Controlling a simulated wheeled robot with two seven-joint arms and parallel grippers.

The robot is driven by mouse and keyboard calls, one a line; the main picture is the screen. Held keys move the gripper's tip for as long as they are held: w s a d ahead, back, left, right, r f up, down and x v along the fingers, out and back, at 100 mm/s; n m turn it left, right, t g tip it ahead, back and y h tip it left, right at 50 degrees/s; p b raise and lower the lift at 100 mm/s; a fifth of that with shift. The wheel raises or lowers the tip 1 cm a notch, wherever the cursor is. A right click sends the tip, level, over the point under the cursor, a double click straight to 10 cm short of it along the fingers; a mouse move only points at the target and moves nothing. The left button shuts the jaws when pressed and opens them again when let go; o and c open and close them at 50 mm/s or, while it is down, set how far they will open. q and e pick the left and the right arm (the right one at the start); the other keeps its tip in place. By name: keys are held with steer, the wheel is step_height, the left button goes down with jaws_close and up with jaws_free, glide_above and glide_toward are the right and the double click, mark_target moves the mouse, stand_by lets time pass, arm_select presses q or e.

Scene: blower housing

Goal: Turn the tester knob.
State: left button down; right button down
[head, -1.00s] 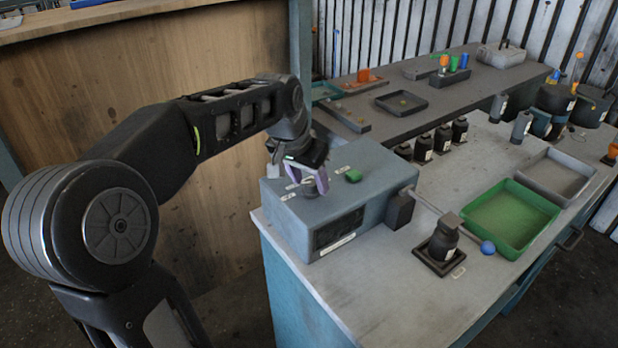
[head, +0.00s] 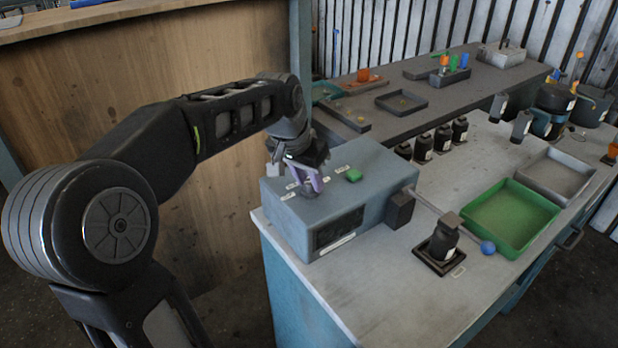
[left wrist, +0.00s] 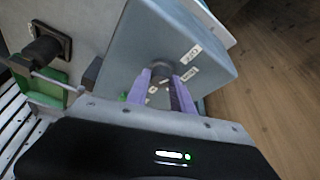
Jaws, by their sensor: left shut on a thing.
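The tester is a grey-blue box (head: 345,212) at the left end of the bench, with a dark front window, white labels and a green button (head: 353,175) on top. My left gripper (head: 308,186) reaches down onto the box's top. In the left wrist view its purple fingers (left wrist: 161,82) are closed around the dark round tester knob (left wrist: 161,68). The knob is mostly hidden behind the fingers in the head view. My right gripper is in neither view.
A lever with a blue ball (head: 487,247) sticks out from the box's right side, beside a black bottle (head: 443,240) on a dark pad. A green tray (head: 511,218) and a grey tray (head: 556,177) lie to the right. Several black bottles (head: 442,139) stand behind.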

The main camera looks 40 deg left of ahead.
arm_select(q)
steer(key=shift+m, duration=0.4)
steer(key=m, duration=0.1)
steer(key=m+h, duration=0.1)
steer(key=m, duration=0.1)
steer(key=shift+w+a+h, duration=0.1)
steer(key=shift+a+h, duration=0.05)
steer(key=shift+h, duration=0.15)
steer(key=shift+a+m+g+h, duration=0.15)
steer(key=shift+m+h, duration=0.25)
steer(key=shift+m, duration=0.85)
steer(key=shift+m+g+h, duration=0.25)
steer(key=shift+m+h, duration=0.15)
steer(key=shift+m, duration=0.85)
steer(key=c, duration=1.1)
jaws_free()
steer(key=p+v, duration=0.1)
steer(key=v, duration=0.7)
